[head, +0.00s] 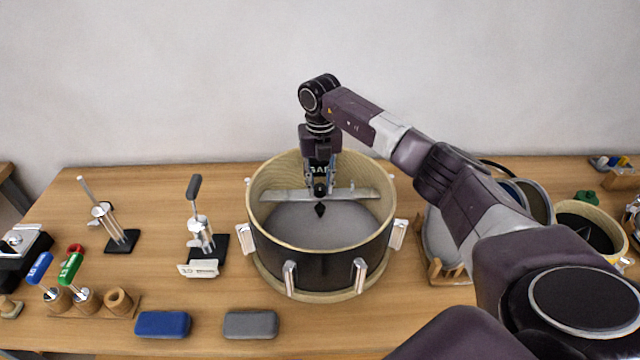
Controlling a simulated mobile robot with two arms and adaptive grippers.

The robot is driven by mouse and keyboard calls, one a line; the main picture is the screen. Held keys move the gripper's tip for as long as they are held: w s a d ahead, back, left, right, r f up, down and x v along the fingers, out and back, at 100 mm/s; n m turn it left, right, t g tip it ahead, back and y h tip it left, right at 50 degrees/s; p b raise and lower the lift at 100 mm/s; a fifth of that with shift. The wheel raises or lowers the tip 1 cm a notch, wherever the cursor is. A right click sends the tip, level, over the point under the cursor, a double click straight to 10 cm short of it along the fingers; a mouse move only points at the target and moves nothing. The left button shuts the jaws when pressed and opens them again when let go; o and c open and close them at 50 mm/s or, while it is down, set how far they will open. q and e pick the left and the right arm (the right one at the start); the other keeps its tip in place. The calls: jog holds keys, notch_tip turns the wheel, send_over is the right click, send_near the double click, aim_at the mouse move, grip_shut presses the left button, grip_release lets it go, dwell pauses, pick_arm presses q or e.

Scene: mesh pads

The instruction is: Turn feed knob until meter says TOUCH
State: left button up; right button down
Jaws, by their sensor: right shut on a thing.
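A drum (318,262) with a pale wooden rim and dark shell stands mid-table. A flat metal bar (356,194) lies across its opening over a grey mesh pad (330,230). A dark pointed tip (320,209) hangs below the bar's middle, above the mesh; I cannot tell if it touches. My right gripper (320,187) points down over the bar's middle, shut on a small dark knob, mostly hidden by the fingers. The dark meter (318,170) behind the fingers shows pale letters, partly covered, that look like "GA". My left gripper is out of view.
Two metal stands (108,222) (202,235) are left of the drum. Blue and green handled tools (70,270) stand in a wooden rack. Blue (163,324) and grey (251,324) blocks lie in front. A rack of round pads (445,245) is right, under my arm.

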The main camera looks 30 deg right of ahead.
aim_at(320, 187)
jog(key=shift+m, duration=0.4)
jog(key=c, duration=1.6)
grip_release()
notch_tip(320, 187, up, 12)
jog(key=shift+r, duration=0.1)
